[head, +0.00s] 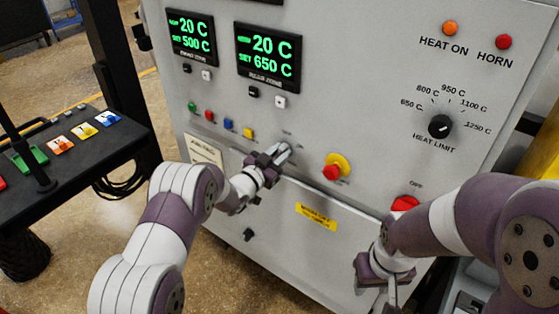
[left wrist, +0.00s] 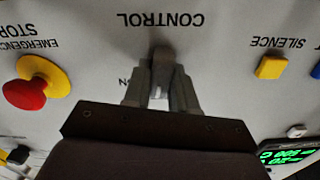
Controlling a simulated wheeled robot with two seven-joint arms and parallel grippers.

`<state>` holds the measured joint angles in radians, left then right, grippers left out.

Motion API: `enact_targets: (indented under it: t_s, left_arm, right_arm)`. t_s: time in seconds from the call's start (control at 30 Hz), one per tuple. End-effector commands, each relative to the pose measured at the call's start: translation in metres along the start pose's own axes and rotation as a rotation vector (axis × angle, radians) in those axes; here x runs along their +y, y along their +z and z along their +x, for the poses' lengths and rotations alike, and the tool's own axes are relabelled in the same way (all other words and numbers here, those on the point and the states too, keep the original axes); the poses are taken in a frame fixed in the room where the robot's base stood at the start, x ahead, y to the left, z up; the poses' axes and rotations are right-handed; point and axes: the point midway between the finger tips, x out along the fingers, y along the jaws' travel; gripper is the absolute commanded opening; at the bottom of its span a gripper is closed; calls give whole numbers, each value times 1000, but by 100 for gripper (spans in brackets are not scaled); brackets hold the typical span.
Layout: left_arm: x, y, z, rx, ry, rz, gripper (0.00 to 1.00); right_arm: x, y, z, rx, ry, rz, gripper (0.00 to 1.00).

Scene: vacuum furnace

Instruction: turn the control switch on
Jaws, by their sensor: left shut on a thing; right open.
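The control switch (left wrist: 162,58) is a small grey knob under the CONTROL label, which reads upside down in the left wrist view. My left gripper (left wrist: 161,88) is at the panel with its two fingers shut on the switch, one on each side. In the head view my left gripper (head: 281,156) covers most of the switch, so its turn angle is hard to tell. The ON lettering is partly hidden behind a finger. My right gripper (head: 392,292) is open and empty, low at the right in front of the cabinet.
The red emergency stop on its yellow base (head: 335,166) is close right of my left gripper. A yellow button (head: 247,132) and other coloured buttons are to its left. A heat limit dial (head: 440,127) and a red switch (head: 405,203) are further right. A black table (head: 75,165) stands left.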

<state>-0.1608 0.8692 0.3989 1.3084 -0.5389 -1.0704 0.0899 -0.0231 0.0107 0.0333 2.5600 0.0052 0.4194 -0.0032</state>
Motion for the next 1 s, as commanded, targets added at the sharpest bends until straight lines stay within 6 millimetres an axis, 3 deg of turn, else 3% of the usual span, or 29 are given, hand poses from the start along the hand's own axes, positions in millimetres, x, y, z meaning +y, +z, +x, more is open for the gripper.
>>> enact_targets:
  t_s: [0.03, 0.5, 0.8, 1.0]
  left_arm:
    - [1, 6, 1, 8, -2, 39, 0]
    - [4, 6, 1, 9, -3, 481, 0]
    - [4, 5, 0, 8, -3, 708, 0]
    - [5, 3, 0, 7, -2, 806, 0]
  right_arm:
    - [0, 2, 17, 0, 0, 0, 43]
    - [0, 12, 100, 0, 0, 0, 43]
    - [0, 17, 141, 0, 0, 0, 43]
    - [0, 19, 157, 0, 0, 0, 43]
